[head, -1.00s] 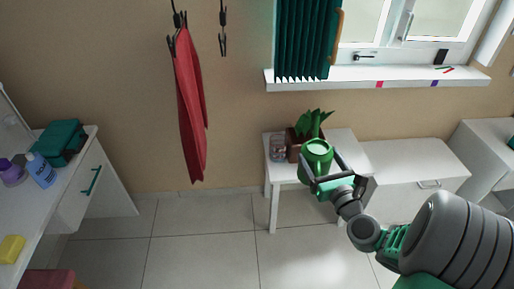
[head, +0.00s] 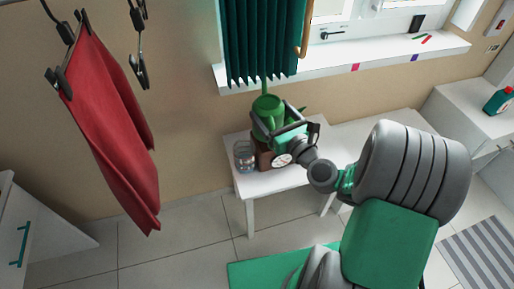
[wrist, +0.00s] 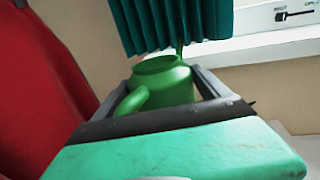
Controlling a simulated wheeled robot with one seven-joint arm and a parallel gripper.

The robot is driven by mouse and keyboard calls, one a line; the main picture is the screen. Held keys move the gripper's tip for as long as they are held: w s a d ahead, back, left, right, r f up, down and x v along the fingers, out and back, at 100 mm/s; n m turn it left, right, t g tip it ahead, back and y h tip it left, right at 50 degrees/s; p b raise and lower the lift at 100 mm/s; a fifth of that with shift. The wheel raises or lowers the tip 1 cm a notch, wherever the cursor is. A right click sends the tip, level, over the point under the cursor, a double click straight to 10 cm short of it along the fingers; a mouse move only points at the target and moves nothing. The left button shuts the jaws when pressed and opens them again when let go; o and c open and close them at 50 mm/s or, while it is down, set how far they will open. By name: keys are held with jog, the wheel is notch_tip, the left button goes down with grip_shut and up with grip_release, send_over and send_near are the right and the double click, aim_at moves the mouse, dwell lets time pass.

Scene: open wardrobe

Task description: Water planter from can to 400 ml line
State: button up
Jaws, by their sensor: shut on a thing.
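My gripper (head: 284,133) is shut on the green watering can (head: 268,109) and holds it up above the small white table (head: 274,183). In the wrist view the can (wrist: 164,82) sits between the two fingers, with its handle loop at the left and its thin spout pointing away. The reddish-brown planter (head: 263,159) stands on the table, partly hidden behind the can and gripper. Only a leaf tip of its plant shows. I cannot see a 400 ml line or any flowing water. A clear glass jar (head: 244,157) stands left of the planter.
A teal curtain (head: 262,40) hangs just behind and above the can, beside the windowsill (head: 345,66). A red cloth (head: 110,125) hangs at the left. A low white cabinet (head: 375,137) stands right of the table. Floor left of the table is clear.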

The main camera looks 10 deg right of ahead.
jog(key=s+a+f+n+g+y+b, duration=0.1)
jog(key=s+a+f+y+b, duration=0.1)
jog(key=f+b, duration=0.6)
jog(key=s+a+f+n+g+y+b, duration=0.1)
jog(key=s+a+f+n+y+b, duration=0.1)
jog(key=f+b, duration=0.6)
jog(key=s+b, duration=0.1)
jog(key=b, duration=0.3)
jog(key=shift+f, duration=0.25)
jog(key=w+a+r+g+p, duration=0.1)
jog(key=w+a+r+p, duration=0.1)
jog(key=w+p, duration=0.65)
jog(key=s+d+m+g+h+p, duration=0.1)
jog(key=s+d+p, duration=0.1)
jog(key=s+p, duration=0.3)
jog(key=s, duration=0.4)
jog(key=shift+f, duration=0.4)
jog(key=shift+s+p, duration=0.1)
jog(key=shift+p, duration=0.2)
